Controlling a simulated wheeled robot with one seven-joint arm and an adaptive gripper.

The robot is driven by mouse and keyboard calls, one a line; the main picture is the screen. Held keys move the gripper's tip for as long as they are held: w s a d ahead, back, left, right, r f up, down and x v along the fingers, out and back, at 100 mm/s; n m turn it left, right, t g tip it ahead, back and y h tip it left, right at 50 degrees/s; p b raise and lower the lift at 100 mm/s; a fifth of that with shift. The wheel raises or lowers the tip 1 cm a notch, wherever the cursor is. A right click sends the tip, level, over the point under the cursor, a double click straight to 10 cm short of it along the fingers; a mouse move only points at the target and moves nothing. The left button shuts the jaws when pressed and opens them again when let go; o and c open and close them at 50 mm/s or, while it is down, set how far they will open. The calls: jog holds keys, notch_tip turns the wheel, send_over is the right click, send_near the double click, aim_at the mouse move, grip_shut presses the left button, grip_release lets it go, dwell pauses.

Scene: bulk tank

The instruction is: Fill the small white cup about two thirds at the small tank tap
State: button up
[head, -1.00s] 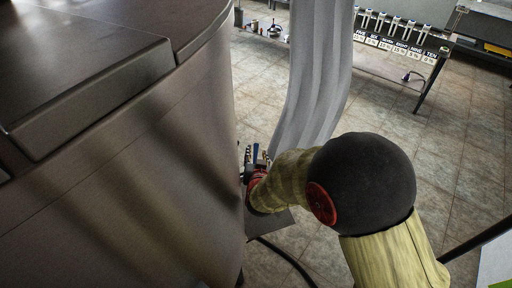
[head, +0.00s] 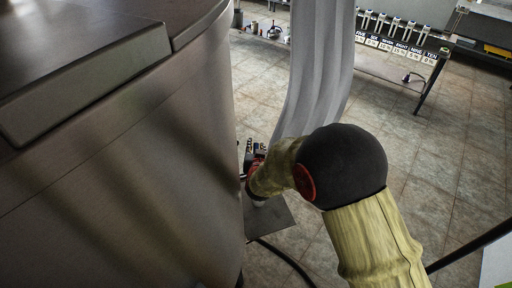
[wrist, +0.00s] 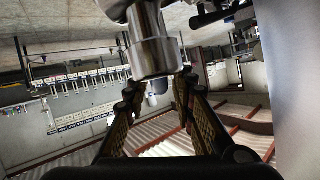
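In the wrist view the two fingers of my gripper (wrist: 157,92) stand apart, with a gap between them. A shiny steel tap part (wrist: 155,42) comes down from the top edge between and in front of the fingertips; I cannot tell whether they touch it. In the head view my gripper (head: 257,165) is close beside the tank wall (head: 190,160), partly hidden by my arm. A small pale patch shows just under it, above a flat grey plate (head: 275,221); I cannot tell whether this is the small white cup. No cup is clearly seen.
A pleated grey curtain (head: 318,70) hangs behind my arm. A dark hose (head: 285,258) runs on the tiled floor. A rack with labelled taps (head: 400,45) stands at the back right. The floor (head: 420,150) to the right is mostly clear.

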grip_shut()
dwell(0.6)
